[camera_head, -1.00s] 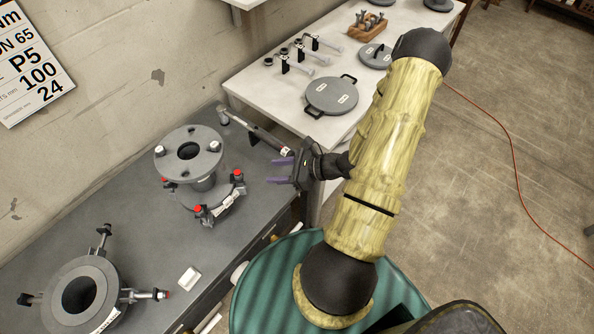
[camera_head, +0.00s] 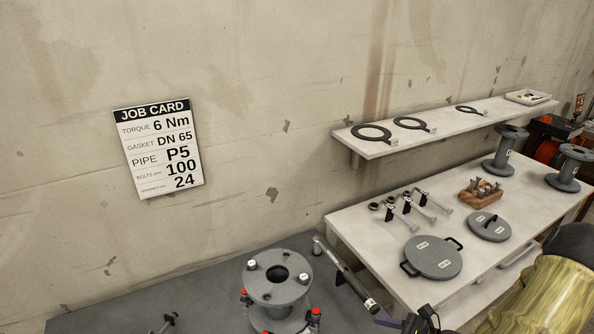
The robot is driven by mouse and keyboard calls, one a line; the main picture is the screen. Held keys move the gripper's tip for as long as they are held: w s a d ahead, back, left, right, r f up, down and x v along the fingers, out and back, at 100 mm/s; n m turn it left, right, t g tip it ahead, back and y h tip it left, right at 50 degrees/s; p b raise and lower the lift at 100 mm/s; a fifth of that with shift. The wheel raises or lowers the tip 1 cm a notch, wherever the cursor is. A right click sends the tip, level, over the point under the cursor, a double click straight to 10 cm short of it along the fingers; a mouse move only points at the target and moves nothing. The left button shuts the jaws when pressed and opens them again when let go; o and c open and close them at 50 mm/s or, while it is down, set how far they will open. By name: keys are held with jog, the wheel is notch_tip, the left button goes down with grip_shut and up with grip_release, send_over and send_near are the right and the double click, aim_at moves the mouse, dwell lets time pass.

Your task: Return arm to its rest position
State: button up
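My arm (camera_head: 548,296), in a yellow-green sleeve with a dark joint, shows at the lower right edge. My gripper (camera_head: 388,322) is only partly in view at the bottom edge, to the right of the flanged pipe piece (camera_head: 277,279). One purple finger shows, and the rest of it is cut off by the frame. I cannot tell whether it is open or shut. A torque wrench (camera_head: 345,272) lies on the grey bench between the pipe piece and the white table.
The grey bench (camera_head: 150,296) runs along the wall. The white table (camera_head: 375,240) holds round lidded plates (camera_head: 432,257), wrenches (camera_head: 413,205), a wooden bolt block (camera_head: 481,192) and pipe spools (camera_head: 505,150). A shelf (camera_head: 450,124) holds gaskets. A job card (camera_head: 158,147) hangs on the wall.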

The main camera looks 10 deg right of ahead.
jog(key=s+a+r+n+g+h, duration=0.3)
jog(key=s+a+r+n+g, duration=0.15)
jog(key=a+n+g, duration=0.75)
notch_tip(320, 180, up, 9)
jog(key=w+n+t+h, duration=0.2)
jog(key=n+t+h, duration=0.3)
jog(key=n, duration=0.9)
jog(key=shift+w+a+n+h, duration=0.2)
jog(key=shift+n+h, duration=0.1)
jog(key=shift+h, duration=0.6)
